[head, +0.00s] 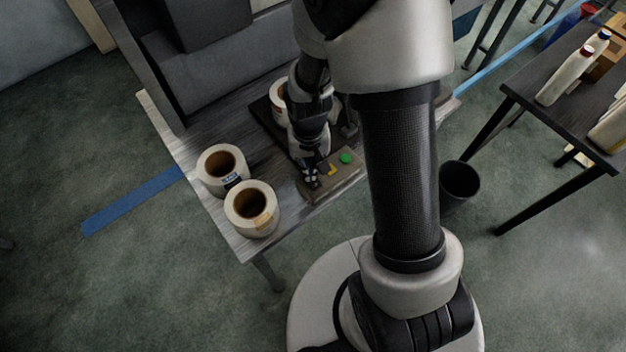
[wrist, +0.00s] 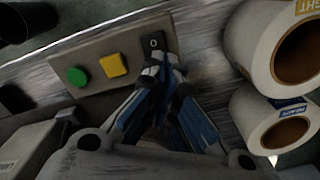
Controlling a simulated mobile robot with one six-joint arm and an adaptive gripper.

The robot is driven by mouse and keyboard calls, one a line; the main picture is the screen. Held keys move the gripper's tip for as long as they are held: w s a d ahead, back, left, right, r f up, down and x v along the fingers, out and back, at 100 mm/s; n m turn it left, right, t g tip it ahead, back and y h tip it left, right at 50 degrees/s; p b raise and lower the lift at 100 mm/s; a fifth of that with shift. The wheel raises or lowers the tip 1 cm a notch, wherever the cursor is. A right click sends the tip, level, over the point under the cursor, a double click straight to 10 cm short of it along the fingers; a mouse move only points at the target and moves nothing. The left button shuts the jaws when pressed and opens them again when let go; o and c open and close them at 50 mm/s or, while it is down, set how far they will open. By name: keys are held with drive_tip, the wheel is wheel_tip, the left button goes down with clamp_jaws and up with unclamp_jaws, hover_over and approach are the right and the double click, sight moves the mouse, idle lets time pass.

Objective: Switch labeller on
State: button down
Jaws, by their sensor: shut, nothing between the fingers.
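The labeller's control panel (wrist: 108,70) is a beige box on the table, also in the head view (head: 343,172). It carries a round green button (wrist: 77,77), a yellow square part (wrist: 114,65) and a black rocker switch (wrist: 154,43) marked with a small white "0". My gripper (wrist: 163,70) is shut and empty, its fingertips right at the near edge of the black switch. Whether they touch it, I cannot tell. In the head view my gripper (head: 312,180) is over the panel's left end and hides the switch there. The labeller's dark body (head: 268,118) is partly hidden behind my arm.
Two label rolls (head: 222,168) (head: 251,208) stand left of the panel on the grey wooden table (head: 178,140); they are close beside my gripper in the wrist view. A dark bin (head: 460,186) stands on the floor. A second table (head: 545,112) with bottles is at right.

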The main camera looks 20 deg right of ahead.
drive_tip(key=shift+f+b, duration=0.8)
drive_tip(key=shift+f, duration=0.25)
idle(0.4)
drive_tip(key=shift+r, duration=0.1)
drive_tip(key=shift+r+p, duration=2.85)
drive_tip(key=shift+r, duration=0.65)
drive_tip(key=s+r+n+t, duration=0.1)
drive_tip(key=s+r, duration=0.1)
drive_tip(key=r, duration=0.6)
drive_tip(key=s+r+t, duration=0.1)
drive_tip(key=s+r, duration=0.1)
drive_tip(key=r, duration=0.6)
drive_tip(key=s+r+n+t, duration=0.1)
drive_tip(key=s+r+t, duration=0.1)
drive_tip(key=s+r, duration=0.8)
drive_tip(key=shift+s+t, duration=0.3)
drive_tip(key=shift+s, duration=0.25)
